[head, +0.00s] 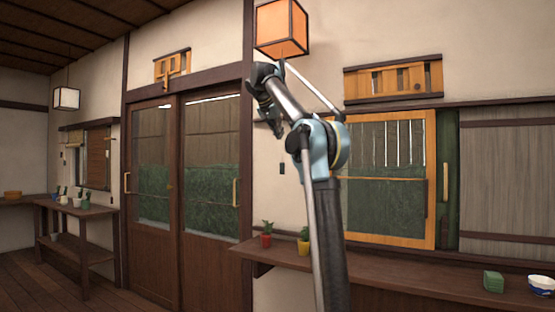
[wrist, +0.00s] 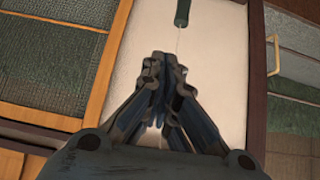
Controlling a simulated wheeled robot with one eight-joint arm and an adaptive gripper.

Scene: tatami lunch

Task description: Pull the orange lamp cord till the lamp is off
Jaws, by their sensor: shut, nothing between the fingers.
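The orange box lamp (head: 281,28) hangs at the top centre of the head view, and its panels look lit. A dark green pull (head: 281,168) hangs below my gripper, against the pale wall. It also shows at the top of the wrist view (wrist: 183,12), with a thin pale cord running from it toward my fingers. My gripper (head: 276,131) is below the lamp, with its fingers together and empty. In the wrist view the fingertips (wrist: 162,58) are apart from the pull, and the cord passes beside or behind them; I cannot tell which. The upper cord is hidden.
A wooden shelf (head: 400,270) runs along the right wall, with a red plant pot (head: 266,240), a yellow pot (head: 303,247), green stacked items (head: 493,281) and a bowl (head: 541,285). Sliding doors (head: 182,190) are left. A paler lamp (head: 66,98) hangs far left.

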